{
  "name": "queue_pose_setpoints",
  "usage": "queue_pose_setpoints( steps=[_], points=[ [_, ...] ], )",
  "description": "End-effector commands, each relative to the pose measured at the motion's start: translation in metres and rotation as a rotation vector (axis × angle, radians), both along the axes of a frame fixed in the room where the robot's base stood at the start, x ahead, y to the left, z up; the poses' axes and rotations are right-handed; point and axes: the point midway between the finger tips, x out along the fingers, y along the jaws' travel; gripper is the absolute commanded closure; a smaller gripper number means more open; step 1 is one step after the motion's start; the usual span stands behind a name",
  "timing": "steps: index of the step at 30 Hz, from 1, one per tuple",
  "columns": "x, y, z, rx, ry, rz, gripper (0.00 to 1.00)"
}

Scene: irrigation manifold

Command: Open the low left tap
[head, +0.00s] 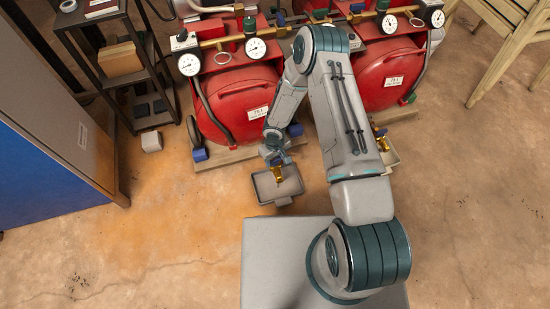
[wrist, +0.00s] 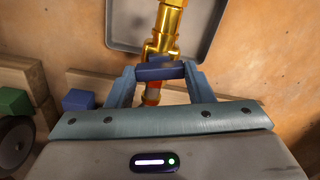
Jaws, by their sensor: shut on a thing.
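The low left tap (head: 277,174) is brass and sits low at the front of the left red tank, above a grey tray (head: 259,189). In the wrist view its brass body (wrist: 162,40) runs up the picture over the tray (wrist: 118,40). Its dark blue handle (wrist: 160,72) lies crosswise to the body, between my fingertips. My gripper (head: 272,154) is at the tap; in the wrist view my gripper (wrist: 160,76) is shut on the handle. In the head view the handle is too small to make out.
Red tanks (head: 240,95) with gauges stand behind the tap. A second low brass tap (head: 380,136) is to the right, past my arm. A black shelf (head: 140,85) and a cabinet (head: 60,160) stand left. The floor in front on the left is clear.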

Motion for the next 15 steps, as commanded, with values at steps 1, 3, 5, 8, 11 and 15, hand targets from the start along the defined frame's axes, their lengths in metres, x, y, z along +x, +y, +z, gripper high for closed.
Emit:
queue_pose_setpoints(
  steps=[1, 3, 5, 8, 11, 15],
  points=[
    [0.0006, 0.0002, -0.0003, 0.000, -0.001, 0.042, 0.76],
    [0.0005, -0.0003, -0.0003, 0.000, -0.001, 0.109, 0.76],
    [0.0005, -0.0006, -0.0001, -0.002, -0.001, 0.164, 0.76],
    [0.0004, -0.0003, 0.0001, -0.001, -0.001, 0.260, 0.76],
    [0.0005, -0.0002, 0.0004, -0.001, -0.001, 0.355, 0.76],
    [0.0006, -0.0006, 0.0005, -0.001, -0.001, 0.488, 0.76]
  ],
)
